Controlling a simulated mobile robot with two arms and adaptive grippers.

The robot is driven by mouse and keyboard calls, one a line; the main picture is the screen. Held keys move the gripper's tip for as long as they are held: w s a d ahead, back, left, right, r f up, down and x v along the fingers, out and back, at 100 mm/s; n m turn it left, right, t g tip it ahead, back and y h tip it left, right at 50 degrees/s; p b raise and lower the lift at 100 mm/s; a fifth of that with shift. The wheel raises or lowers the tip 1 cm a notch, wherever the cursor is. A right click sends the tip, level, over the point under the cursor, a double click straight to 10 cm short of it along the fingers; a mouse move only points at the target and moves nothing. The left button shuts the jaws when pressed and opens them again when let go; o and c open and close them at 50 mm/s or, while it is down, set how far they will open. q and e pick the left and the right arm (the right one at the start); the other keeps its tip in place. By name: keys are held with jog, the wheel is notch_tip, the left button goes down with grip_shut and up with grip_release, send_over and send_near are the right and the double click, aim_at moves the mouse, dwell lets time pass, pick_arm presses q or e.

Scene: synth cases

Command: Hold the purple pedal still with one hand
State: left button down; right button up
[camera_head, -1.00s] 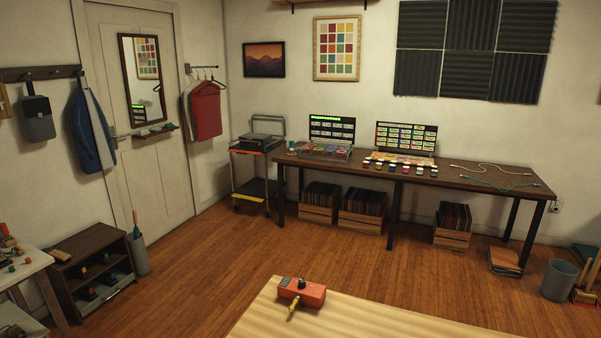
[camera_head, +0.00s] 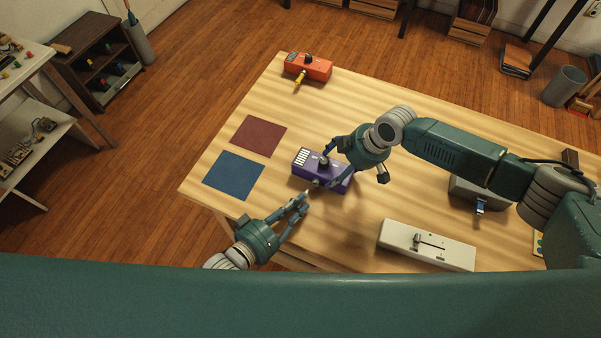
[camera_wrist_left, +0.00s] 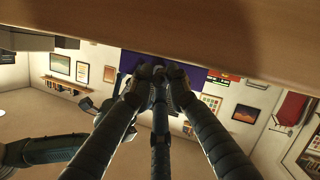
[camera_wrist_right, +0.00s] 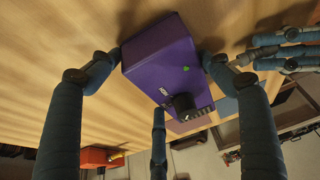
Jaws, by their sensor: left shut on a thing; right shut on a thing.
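The purple pedal (camera_head: 302,158) lies on the wooden table, with a black knob and a white-marked panel on top. My right gripper (camera_head: 329,172) is shut on it, a finger along each long side. In the right wrist view the purple pedal (camera_wrist_right: 153,53) sits between the fingers, with a green light. My left gripper (camera_head: 303,199) is shut beside the pedal's near side. It holds a small grey piece, perhaps a plug (camera_wrist_right: 238,61), whose tip points at the pedal. Whether the tip touches or enters the pedal I cannot tell.
A dark red square (camera_head: 259,136) and a blue square (camera_head: 233,175) lie left of the pedal. An orange pedal (camera_head: 309,67) with a yellow plug stands at the back. A white slider box (camera_head: 427,246) and a grey box (camera_head: 478,192) are to the right.

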pick_arm(q)
jog(key=w+a+m, duration=0.1)
jog(key=w+a, duration=0.1)
jog(key=w+a+r+g+y, duration=0.1)
jog(key=w+a, duration=0.1)
jog(key=a, duration=0.1)
jog(key=w+a+r+m+y, duration=0.1)
jog(key=w+a, duration=0.1)
jog(key=a, duration=0.1)
jog(key=shift+w+a+m+g, duration=0.2)
jog(key=shift+w+m+g, duration=0.1)
pick_arm(e)
jog(key=shift+f, duration=0.1)
pick_arm(q)
jog(key=w+a+r+m+g+y, duration=0.25)
jog(key=a+r+y, duration=0.2)
jog(key=a, duration=0.65)
jog(key=shift+w+a+f, duration=0.1)
jog(key=shift+f, duration=1.25)
jog(key=shift+w+a+f, duration=0.1)
jog(key=shift+f, duration=1.2)
pick_arm(e)
jog(key=shift+s, duration=0.1)
pick_arm(q)
jog(key=c, duration=1.6)
grip_release()
jog(key=shift+s+r, duration=0.1)
